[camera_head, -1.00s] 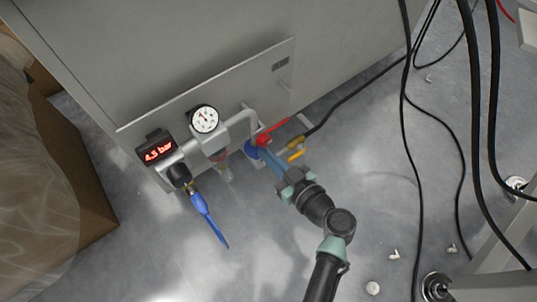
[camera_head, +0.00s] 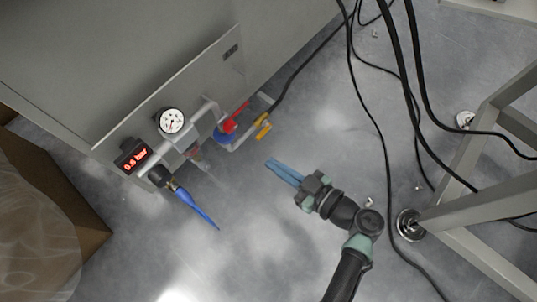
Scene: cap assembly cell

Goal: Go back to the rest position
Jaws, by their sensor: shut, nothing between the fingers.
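My gripper (camera_head: 270,164) has blue fingers and is shut and empty, over the grey floor. It is apart from the panel, to the right of and below the valves. The red valve handle (camera_head: 237,116) sits on a blue valve body (camera_head: 222,134) on the pipework. A yellow handle (camera_head: 263,127) is just to its right. The digital display (camera_head: 131,156) reads 0.0 bar in red. A round white gauge (camera_head: 171,121) is beside it.
A blue hose piece (camera_head: 197,207) hangs below the display. Black cables (camera_head: 395,75) run down the right side, near a grey metal frame (camera_head: 471,207). A brown carton (camera_head: 70,190) stands at the left. The floor (camera_head: 235,255) around my gripper is mostly clear.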

